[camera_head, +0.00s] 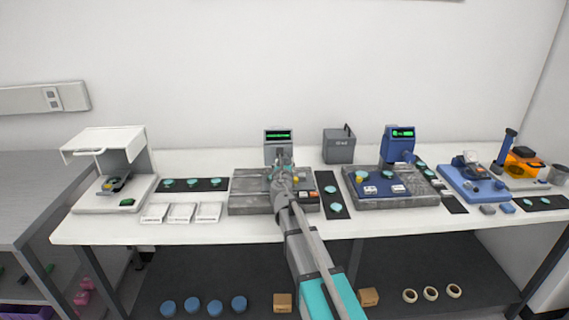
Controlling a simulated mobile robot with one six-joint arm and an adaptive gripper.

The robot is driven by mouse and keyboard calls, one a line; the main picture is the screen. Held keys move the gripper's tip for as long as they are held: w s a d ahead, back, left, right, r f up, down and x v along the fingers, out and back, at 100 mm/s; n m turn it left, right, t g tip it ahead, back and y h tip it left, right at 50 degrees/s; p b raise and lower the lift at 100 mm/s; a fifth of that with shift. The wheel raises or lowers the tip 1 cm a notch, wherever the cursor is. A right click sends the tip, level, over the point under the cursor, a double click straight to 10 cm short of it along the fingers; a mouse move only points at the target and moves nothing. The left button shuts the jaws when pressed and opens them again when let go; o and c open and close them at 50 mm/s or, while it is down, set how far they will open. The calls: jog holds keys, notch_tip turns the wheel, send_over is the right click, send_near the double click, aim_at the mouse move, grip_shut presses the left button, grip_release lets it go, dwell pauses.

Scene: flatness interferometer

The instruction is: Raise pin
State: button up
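My arm reaches from the bottom middle up to a grey instrument (245,205) on the white bench. My gripper (281,168) is at this instrument, just in front of its small green-lit display (278,136). The gripper is small in view and partly hidden by my own arm, so I cannot tell whether it is open or touching anything. I cannot make out a pin for certain; the arm covers the middle of the instrument.
A blue instrument (397,143) with a lit display stands to the right, with a grey box (339,146) behind. A white hooded device (104,143) stands left. Dark mats (180,185) hold teal discs. White labelled blocks (181,213) lie at the front left edge.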

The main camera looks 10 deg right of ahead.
jog(key=c, duration=0.5)
jog(key=shift+m, duration=0.4)
jog(key=m+p, duration=0.1)
jog(key=m, duration=0.2)
jog(key=shift+r, duration=0.1)
jog(key=m, duration=0.4)
jog(key=shift+w+m+g+y+p, duration=0.1)
jog(key=shift+m+g+y+p, duration=0.2)
jog(key=shift+m+g+p, duration=0.1)
jog(key=m, duration=0.5)
jog(key=shift+m+y, duration=0.4)
jog(key=m+y, duration=0.1)
jog(key=m, duration=0.4)
jog(key=shift+m, duration=0.3)
